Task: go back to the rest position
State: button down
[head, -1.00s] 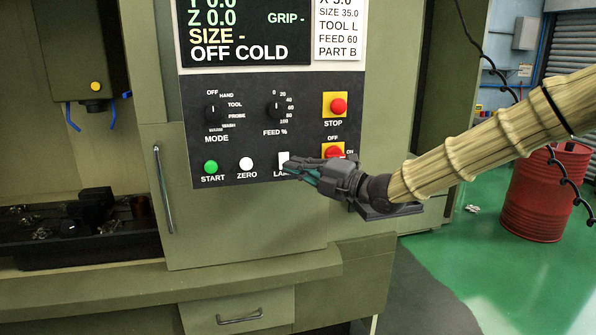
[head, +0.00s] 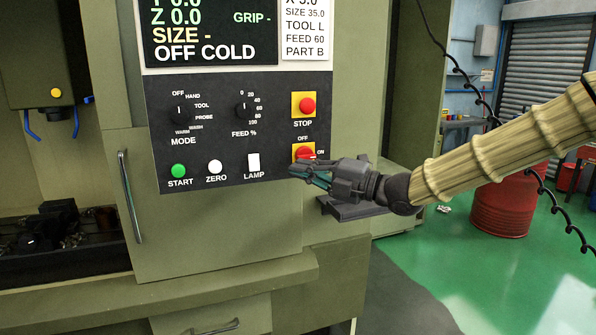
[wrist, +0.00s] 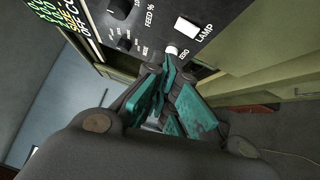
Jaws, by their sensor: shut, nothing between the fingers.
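My gripper (head: 303,173) is shut and empty. In the head view it is in front of the lower right part of the control panel, just right of the white LAMP switch (head: 253,162) and below the red OFF/ON switch (head: 305,152). My arm comes in from the right. In the wrist view the teal finger pads (wrist: 172,100) converge near the white ZERO button (wrist: 171,50), with the LAMP switch (wrist: 186,28) beyond. I cannot tell the exact gap between the fingertips and the panel.
The panel (head: 215,110) also carries a green START button (head: 178,170), two knobs and a red STOP button (head: 307,105). A small dark shelf (head: 350,208) juts out below my gripper. A red drum (head: 502,205) stands at right.

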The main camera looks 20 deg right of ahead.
jog(key=shift+f, duration=0.15)
notch_tip(320, 180, down, 32)
jog(key=s+a+m+g+h, duration=0.25)
jog(key=m+h, duration=0.35)
jog(key=m, duration=0.7)
jog(key=s+f+m+g+h, duration=0.2)
jog(key=s+f+m, duration=0.25)
jog(key=f, duration=0.45)
jog(key=s+f+m+g+h, duration=0.1)
jog(key=s+f+m+h, duration=0.15)
jog(key=s+f, duration=0.5)
jog(key=s+d+f+m+g+h, duration=0.2)
jog(key=s+f+m+g, duration=0.1)
jog(key=s+f, duration=0.6)
jog(key=s+d+f+m+g+h, duration=0.2)
jog(key=s+f+m+g, duration=0.2)
jog(key=s+f, duration=0.6)
jog(key=s+m, duration=0.2)
jog(key=s, duration=0.6)
jog(key=shift+s+d, duration=0.15)
jog(key=shift+s, duration=0.15)
